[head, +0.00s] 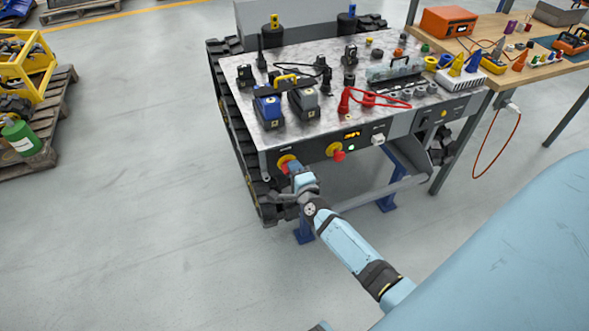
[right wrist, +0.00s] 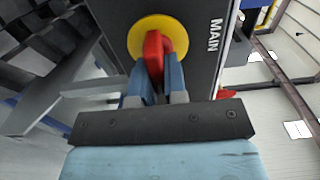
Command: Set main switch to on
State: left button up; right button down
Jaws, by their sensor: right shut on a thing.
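The main switch is a red knob (right wrist: 154,52) on a round yellow plate (right wrist: 147,28), with the word MAIN beside it in the right wrist view. It sits on the front panel of the tracked carrier (head: 236,105), at the left end, where its yellow plate (head: 287,160) shows in the head view. My right gripper (right wrist: 156,76) is shut on the red knob, a blue finger on each side. In the head view my right gripper (head: 293,172) hides most of the knob. The switch position cannot be read. My left gripper is not in view.
A red button on a yellow plate (head: 334,150), a small lit display (head: 351,134) and a white plug (head: 378,139) lie farther right along the panel. Tools and batteries crowd the carrier's top. A workbench (head: 525,68) adjoins at right.

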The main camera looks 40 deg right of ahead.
jog(key=c, duration=1.2)
grip_release()
jog(key=shift+o, duration=0.2)
jog(key=shift+s, duration=0.1)
jog(key=v, duration=1.3)
jog(key=shift+s+a+p, duration=0.2)
jog(key=shift+s+p, duration=0.1)
